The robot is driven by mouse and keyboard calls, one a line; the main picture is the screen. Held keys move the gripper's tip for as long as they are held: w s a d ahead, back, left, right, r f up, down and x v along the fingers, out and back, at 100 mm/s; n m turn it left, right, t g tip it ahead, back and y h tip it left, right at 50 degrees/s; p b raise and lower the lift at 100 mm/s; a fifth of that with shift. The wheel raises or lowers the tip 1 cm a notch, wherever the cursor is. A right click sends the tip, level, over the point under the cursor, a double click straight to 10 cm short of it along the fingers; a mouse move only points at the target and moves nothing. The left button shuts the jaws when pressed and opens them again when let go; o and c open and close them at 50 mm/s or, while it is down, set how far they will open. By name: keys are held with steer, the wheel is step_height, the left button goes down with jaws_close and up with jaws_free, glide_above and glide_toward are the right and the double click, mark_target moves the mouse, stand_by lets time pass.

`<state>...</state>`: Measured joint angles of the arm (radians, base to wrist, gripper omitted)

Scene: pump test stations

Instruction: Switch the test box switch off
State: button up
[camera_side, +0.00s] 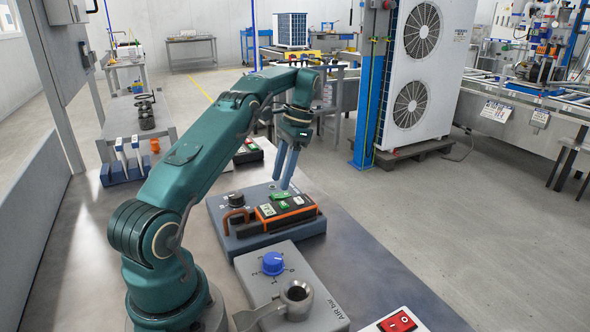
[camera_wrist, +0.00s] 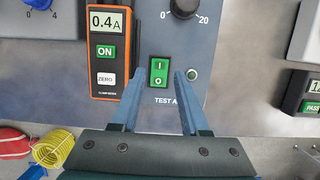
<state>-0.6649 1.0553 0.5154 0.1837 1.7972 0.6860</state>
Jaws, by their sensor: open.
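The test box (camera_side: 225,241) is a blue-grey block on the table in the side view; its panel (camera_wrist: 215,50) fills the top middle of the wrist view. Its green rocker switch (camera_wrist: 158,72), marked I and O, sits above the label "TEST A"; it also shows in the side view (camera_side: 280,196). My gripper (camera_wrist: 160,74) is open and empty, with one blue finger on each side of the switch. In the side view my gripper (camera_side: 286,184) points down just over the switch. I cannot tell whether the fingers touch the panel.
An orange clamp meter (camera_wrist: 95,50) reading 0.4 A lies left of the switch. A black knob (camera_wrist: 178,7) and small round green indicator (camera_wrist: 193,74) are nearby. A grey air box (camera_side: 258,290) with a blue knob (camera_side: 273,263) and a red switch (camera_side: 397,322) stand nearer the camera.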

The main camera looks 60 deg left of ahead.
steer(key=shift+s+r, duration=0.15)
steer(key=shift+r, duration=0.4)
steer(key=s+a+r, duration=0.4)
steer(key=s+r, duration=0.2)
steer(key=s, duration=0.4)
steer(key=shift+s+r, duration=0.35)
steer(key=shift+r, duration=0.05)
steer(key=shift+a, duration=0.1)
steer(key=w+d+r+m+t+y, duration=0.15)
steer(key=d+r, duration=0.25)
steer(key=d, duration=0.4)
steer(key=w+d+r+m+t+y, duration=0.1)
steer(key=w+d+r+m+t, duration=0.2)
steer(key=d, duration=0.4)
steer(key=s+d+f+n+t+h, duration=0.1)
steer(key=s+d+f+n+t, duration=0.1)
steer(key=d, duration=0.5)
steer(key=s+d+f+n+t+h, duration=0.1)
steer(key=s+d+f+n+t, duration=0.1)
steer(key=d+f, duration=0.3)
steer(key=s+d, duration=0.1)
steer(key=d, duration=0.2)
steer(key=shift+s, duration=0.35)
